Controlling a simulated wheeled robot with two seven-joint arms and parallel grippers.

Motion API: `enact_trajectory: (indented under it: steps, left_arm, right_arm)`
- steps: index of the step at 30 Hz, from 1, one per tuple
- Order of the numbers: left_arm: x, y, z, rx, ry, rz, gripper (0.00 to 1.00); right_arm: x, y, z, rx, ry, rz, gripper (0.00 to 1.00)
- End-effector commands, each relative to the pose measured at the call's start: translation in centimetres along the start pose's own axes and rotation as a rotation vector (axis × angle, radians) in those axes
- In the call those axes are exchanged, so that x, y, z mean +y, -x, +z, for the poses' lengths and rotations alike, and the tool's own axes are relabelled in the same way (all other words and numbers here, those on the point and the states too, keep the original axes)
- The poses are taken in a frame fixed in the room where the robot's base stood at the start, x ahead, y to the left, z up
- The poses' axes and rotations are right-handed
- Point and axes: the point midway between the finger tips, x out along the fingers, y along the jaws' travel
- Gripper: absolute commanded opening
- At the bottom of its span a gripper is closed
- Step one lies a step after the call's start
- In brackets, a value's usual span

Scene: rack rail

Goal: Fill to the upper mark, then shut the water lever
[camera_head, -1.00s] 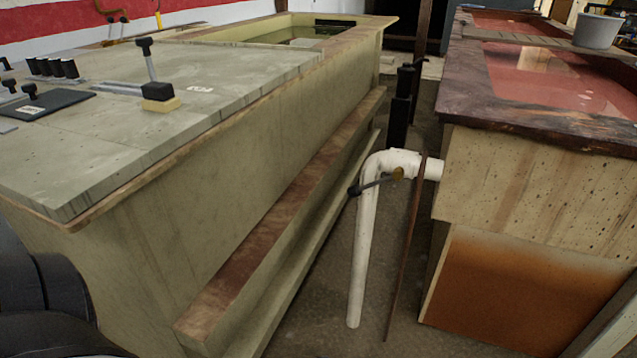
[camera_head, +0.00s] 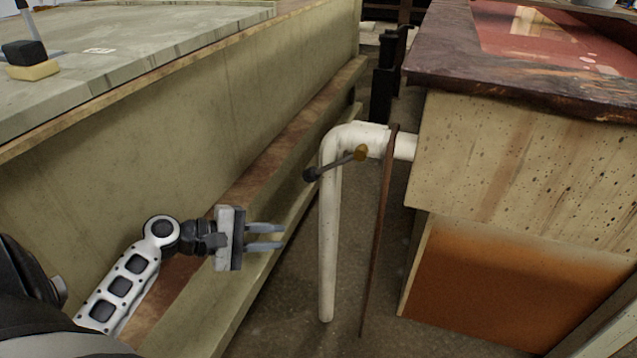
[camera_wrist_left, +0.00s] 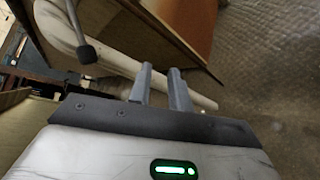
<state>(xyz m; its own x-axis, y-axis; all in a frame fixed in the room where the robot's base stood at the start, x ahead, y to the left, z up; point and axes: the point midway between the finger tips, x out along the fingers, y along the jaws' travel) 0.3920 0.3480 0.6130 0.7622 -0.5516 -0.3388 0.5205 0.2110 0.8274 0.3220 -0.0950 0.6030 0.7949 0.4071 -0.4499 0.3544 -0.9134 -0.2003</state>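The water lever (camera_head: 335,167) is a thin bar with a dark knob, set on a brass pivot on a white bent pipe (camera_head: 329,230). The bar slants down to the left from the pivot. My left gripper (camera_head: 284,237) is open and empty, left of the pipe and below the knob, apart from both. In the left wrist view the gripper (camera_wrist_left: 160,68) has a gap between its fingers, with the lever knob (camera_wrist_left: 87,53) beyond them to the left. A tank (camera_head: 545,42) with a reddish surface stands at the right. No upper mark can be made out. My right gripper is not in view.
A long pale counter (camera_head: 150,120) with a low ledge (camera_head: 290,150) runs along the left. A black-topped lever on a yellow base (camera_head: 32,70) stands on it. A thin rusty rod (camera_head: 378,240) stands just right of the pipe. Bare floor (camera_head: 285,300) shows in the aisle.

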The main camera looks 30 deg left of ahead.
Motion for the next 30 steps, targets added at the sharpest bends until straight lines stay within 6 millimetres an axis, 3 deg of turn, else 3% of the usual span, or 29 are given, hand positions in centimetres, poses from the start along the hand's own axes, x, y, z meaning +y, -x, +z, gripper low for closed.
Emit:
enact_trajectory:
  steps: [1,3,6,11,17,30]
  left_arm:
    - [1.9,1.2,-1.2,-0.034,0.098,0.074,0.20]
    - [4.5,3.0,-1.9,-0.091,0.207,0.161,0.20]
    - [7.1,5.0,-2.2,-0.157,0.302,0.244,0.20]
    - [8.7,5.6,-2.2,-0.201,0.350,0.289,0.20]
    - [9.7,2.6,-1.7,-0.203,0.348,0.289,0.20]
    - [12.5,-6.1,-0.4,-0.199,0.347,0.289,0.20]
  right_arm:
    - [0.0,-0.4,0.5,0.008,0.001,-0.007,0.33]
    - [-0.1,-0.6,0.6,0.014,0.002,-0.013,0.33]
    - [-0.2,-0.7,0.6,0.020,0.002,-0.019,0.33]
    - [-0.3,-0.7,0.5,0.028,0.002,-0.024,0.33]
    - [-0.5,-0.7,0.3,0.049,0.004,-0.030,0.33]
    - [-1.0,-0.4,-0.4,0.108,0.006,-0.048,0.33]
